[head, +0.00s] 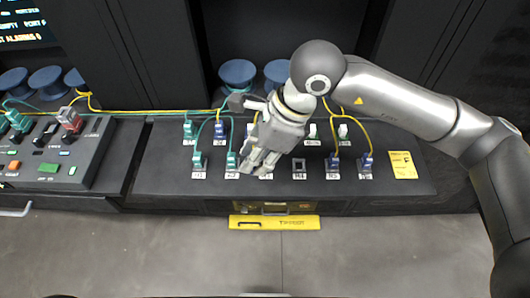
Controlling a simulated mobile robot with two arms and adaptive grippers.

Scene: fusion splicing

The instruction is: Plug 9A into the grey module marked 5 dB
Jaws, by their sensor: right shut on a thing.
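My right gripper (259,162) is over the middle of the dark bench panel, near the front row of sockets. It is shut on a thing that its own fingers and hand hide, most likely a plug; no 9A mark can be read. A yellow cable (256,117) runs down behind the hand. Two pale modules (313,131) (343,131) stand in the back row, right of the hand. Their labels are too small to read, so I cannot tell which is marked 5 dB. My left gripper is not in view.
Green plugs (198,160) and blue plugs (334,161) stand in the front row. An empty-looking socket (299,165) is right of the hand. Yellow and green cables cross the back. A grey console (62,150) is at the left, a yellow card (402,165) at the right.

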